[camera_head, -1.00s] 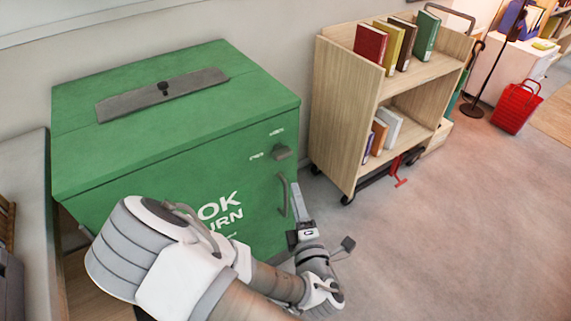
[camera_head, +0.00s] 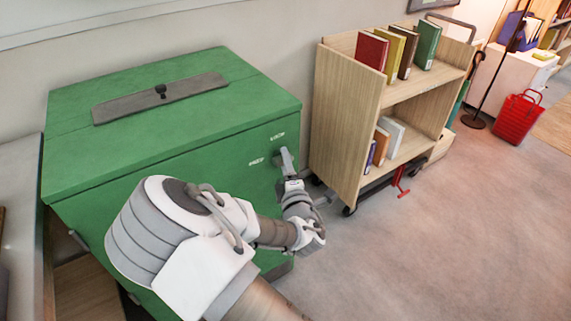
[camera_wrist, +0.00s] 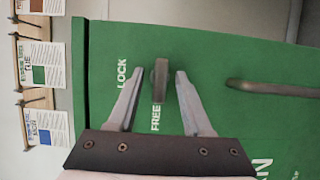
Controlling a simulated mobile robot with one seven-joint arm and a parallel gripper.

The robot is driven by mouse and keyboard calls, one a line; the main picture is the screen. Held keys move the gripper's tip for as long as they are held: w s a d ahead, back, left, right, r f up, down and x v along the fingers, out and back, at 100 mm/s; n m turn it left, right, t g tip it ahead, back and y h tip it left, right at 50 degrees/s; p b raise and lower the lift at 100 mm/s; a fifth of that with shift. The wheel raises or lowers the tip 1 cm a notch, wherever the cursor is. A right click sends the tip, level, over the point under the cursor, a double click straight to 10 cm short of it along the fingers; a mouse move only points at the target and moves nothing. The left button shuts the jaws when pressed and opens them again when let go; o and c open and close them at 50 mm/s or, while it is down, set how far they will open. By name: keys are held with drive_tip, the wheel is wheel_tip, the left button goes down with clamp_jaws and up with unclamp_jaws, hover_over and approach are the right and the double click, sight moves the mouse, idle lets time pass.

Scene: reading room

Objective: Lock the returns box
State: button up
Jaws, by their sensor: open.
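The green returns box (camera_head: 215,133) stands at the left against the wall, with a lidded slot strip on top. Its dark latch knob (camera_wrist: 160,80) is on the front face, beside the white words LOCK (camera_wrist: 122,77) and FREE (camera_wrist: 155,117). In the wrist view the knob's long side is in line with FREE. My gripper (camera_wrist: 153,72) is open, with one finger on each side of the knob; I cannot tell whether either touches it. In the head view my gripper (camera_head: 285,160) covers most of the knob.
The box's curved door handle (camera_wrist: 275,88) shows to the right of my fingers in the wrist view. A wooden book cart (camera_head: 338,120) stands close to the box's right side. A red basket (camera_head: 518,117) is further right. The floor in front is clear.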

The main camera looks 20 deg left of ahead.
clamp_jaws()
drive_tip(key=shift+r+m, duration=0.1)
drive_tip(key=shift+m, duration=0.2)
idle(0.3)
drive_tip(key=shift+w+d+r+m+g+y+p, duration=0.1)
drive_tip(key=shift+m+g+y+p, duration=0.3)
drive_tip(key=shift+m+g, duration=1.25)
drive_tip(key=shift+w+d+r+m+g+y+p, duration=0.1)
drive_tip(key=shift+m+g+y+p, duration=0.35)
drive_tip(key=shift+m, duration=2.15)
drive_tip(key=shift+w+d+r+m+g+y+p, duration=0.15)
drive_tip(key=shift+m+g+p, duration=0.25)
drive_tip(key=shift+m+g, duration=1.4)
drive_tip(key=shift+s+a+f+m+t, duration=0.15)
drive_tip(key=shift+m+t, duration=0.15)
drive_tip(key=shift+m, duration=0.15)
